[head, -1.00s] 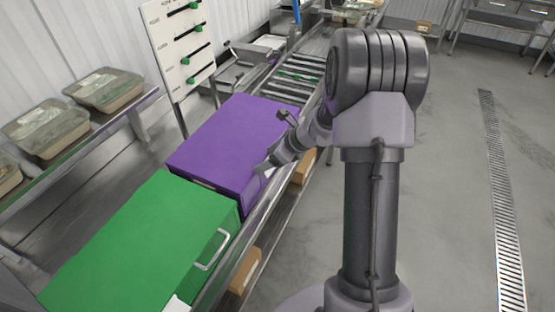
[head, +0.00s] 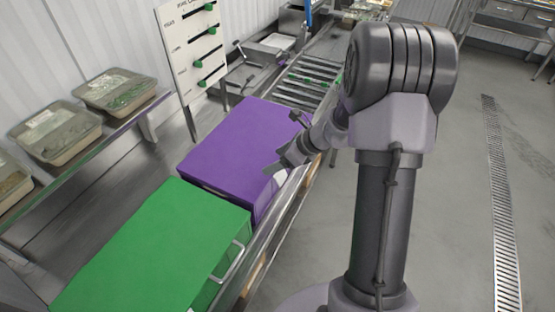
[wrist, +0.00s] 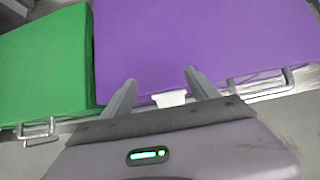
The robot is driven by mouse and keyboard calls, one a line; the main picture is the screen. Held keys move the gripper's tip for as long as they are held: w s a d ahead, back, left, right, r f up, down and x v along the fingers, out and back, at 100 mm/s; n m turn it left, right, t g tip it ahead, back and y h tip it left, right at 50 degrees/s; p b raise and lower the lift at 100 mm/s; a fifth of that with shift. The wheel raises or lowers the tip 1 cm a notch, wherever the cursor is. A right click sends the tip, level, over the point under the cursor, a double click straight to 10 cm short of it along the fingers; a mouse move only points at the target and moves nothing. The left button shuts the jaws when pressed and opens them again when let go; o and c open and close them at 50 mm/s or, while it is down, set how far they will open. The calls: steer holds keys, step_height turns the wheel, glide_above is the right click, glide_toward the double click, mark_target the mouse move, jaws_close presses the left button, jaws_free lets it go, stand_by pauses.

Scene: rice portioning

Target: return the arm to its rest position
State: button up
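My arm stands at the right of the head view, its forearm reaching left to the purple box (head: 235,150). My gripper (wrist: 160,78) is open in the wrist view, its two fingers apart with nothing held between them. The fingers show over the front edge of the purple box; I cannot tell whether they touch it. A small white piece (wrist: 170,98) shows between them at the box's front. In the head view the gripper (head: 288,158) is at the box's right side, small and partly hidden by my arm.
A green box (head: 150,250) with a metal handle sits next to the purple box on the metal counter. Lidded trays (head: 115,92) stand on a shelf at left. A board with green sliders (head: 190,45) and a roller conveyor (head: 305,78) are behind.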

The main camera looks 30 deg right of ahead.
steer(key=shift+s+d+r, duration=0.3)
steer(key=shift+s+d, duration=0.1)
steer(key=shift+s, duration=0.2)
steer(key=shift+w+a, duration=0.1)
steer(key=s+a+r+n+g+b, duration=0.1)
steer(key=s+a+r+n+b, duration=0.35)
steer(key=s+a+n, duration=0.3)
steer(key=s+a+r+n+b, duration=0.3)
steer(key=s+a+n+b, duration=0.3)
steer(key=s+a+n, duration=0.15)
steer(key=s+f+n+h+b, duration=0.2)
steer(key=s+n+h+b, duration=0.1)
steer(key=s+n, duration=0.6)
steer(key=shift+s+a+b, duration=0.2)
steer(key=shift+s+b, duration=0.4)
steer(key=shift+s, duration=0.35)
